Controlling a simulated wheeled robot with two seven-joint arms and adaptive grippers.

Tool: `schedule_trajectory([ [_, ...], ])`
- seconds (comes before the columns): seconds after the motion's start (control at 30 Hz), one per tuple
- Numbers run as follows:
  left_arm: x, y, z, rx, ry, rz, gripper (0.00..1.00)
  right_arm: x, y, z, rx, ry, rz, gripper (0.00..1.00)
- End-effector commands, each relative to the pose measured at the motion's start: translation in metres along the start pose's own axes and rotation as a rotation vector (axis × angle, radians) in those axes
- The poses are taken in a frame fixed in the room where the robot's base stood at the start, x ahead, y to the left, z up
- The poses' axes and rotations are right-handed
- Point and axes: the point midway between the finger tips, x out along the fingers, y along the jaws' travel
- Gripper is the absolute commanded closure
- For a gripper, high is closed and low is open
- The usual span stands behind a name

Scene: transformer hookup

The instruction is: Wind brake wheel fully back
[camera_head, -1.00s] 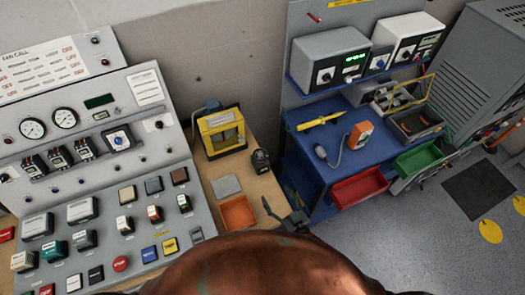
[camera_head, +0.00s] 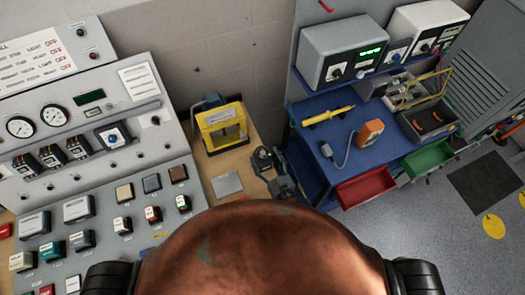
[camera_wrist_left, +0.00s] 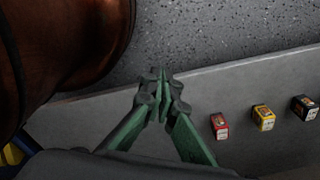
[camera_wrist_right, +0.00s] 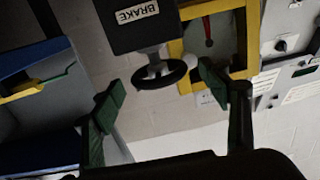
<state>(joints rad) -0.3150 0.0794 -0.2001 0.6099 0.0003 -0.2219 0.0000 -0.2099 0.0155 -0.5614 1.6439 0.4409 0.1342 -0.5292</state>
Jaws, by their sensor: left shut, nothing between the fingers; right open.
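The black brake wheel (camera_wrist_right: 153,70) sits on a short stem under a dark box labelled BRAKE (camera_wrist_right: 140,36) in the right wrist view. My right gripper (camera_wrist_right: 162,97) is open, with its green fingers on either side of the wheel. The wheel is between and a little beyond the fingertips, and I see no clear contact. In the head view my right gripper (camera_head: 274,168) is small and overlaps the brake unit, so the wheel does not show clearly there. My left gripper (camera_wrist_left: 162,88) is shut and empty over a grey panel edge, and is out of the head view.
A yellow-framed unit (camera_head: 222,127) stands right beside the brake; its red needle shows in the right wrist view. A control console (camera_head: 100,165) fills the left. A blue bench (camera_head: 310,125) with red and green bins stands right.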

Motion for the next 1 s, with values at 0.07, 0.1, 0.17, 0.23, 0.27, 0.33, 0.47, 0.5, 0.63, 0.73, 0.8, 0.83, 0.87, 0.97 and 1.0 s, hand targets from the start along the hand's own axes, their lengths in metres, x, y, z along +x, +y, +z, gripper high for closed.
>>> schedule_trajectory([
  [0.07,-0.001,0.000,0.003,-0.001,-0.003,0.000,1.00,0.011,0.000,-0.001,0.000,0.001,0.000,0.31],
  [0.1,-0.002,0.000,0.002,0.000,-0.002,0.000,1.00,0.015,0.000,-0.001,-0.001,0.001,0.000,0.31],
  [0.17,-0.002,0.000,-0.002,0.001,0.003,0.000,1.00,0.020,0.000,0.000,-0.001,-0.001,-0.001,0.31],
  [0.23,-0.002,-0.001,-0.012,0.003,0.014,-0.001,1.00,0.024,0.000,0.000,-0.001,0.000,-0.001,0.31],
  [0.27,-0.002,-0.002,-0.016,0.004,0.019,-0.001,1.00,0.025,-0.001,0.000,-0.001,0.000,-0.001,0.31],
  [0.33,-0.002,-0.002,-0.027,0.006,0.033,-0.002,1.00,0.025,-0.001,0.000,0.000,-0.001,-0.002,0.31],
  [0.47,-0.002,-0.003,-0.037,0.007,0.047,-0.002,1.00,0.026,-0.001,0.000,0.000,-0.001,-0.003,0.31],
  [0.5,-0.002,-0.003,-0.037,0.007,0.047,-0.002,1.00,0.026,-0.002,0.000,0.000,-0.001,-0.004,0.31],
  [0.63,-0.002,-0.003,-0.032,0.007,0.040,-0.002,1.00,0.026,-0.002,0.000,-0.001,-0.001,-0.004,0.39],
  [0.73,-0.002,-0.002,-0.025,0.005,0.032,-0.002,1.00,0.026,-0.002,0.000,-0.001,-0.001,-0.004,0.45],
  [0.8,-0.002,-0.002,-0.020,0.004,0.026,-0.001,1.00,0.025,-0.002,0.000,-0.001,-0.001,-0.004,0.50],
  [0.83,-0.002,-0.002,-0.018,0.004,0.023,-0.001,1.00,0.025,-0.002,0.000,-0.001,-0.001,-0.004,0.52],
  [0.87,-0.002,-0.002,-0.017,0.003,0.021,-0.001,1.00,0.025,-0.002,0.000,-0.001,-0.001,-0.004,0.54],
  [0.97,-0.002,-0.001,-0.015,0.003,0.019,-0.001,1.00,0.025,-0.002,0.000,-0.001,-0.001,-0.004,0.61],
  [1.0,-0.002,-0.001,-0.015,0.003,0.019,-0.001,1.00,0.025,-0.002,0.000,-0.001,-0.001,-0.004,0.64],
])
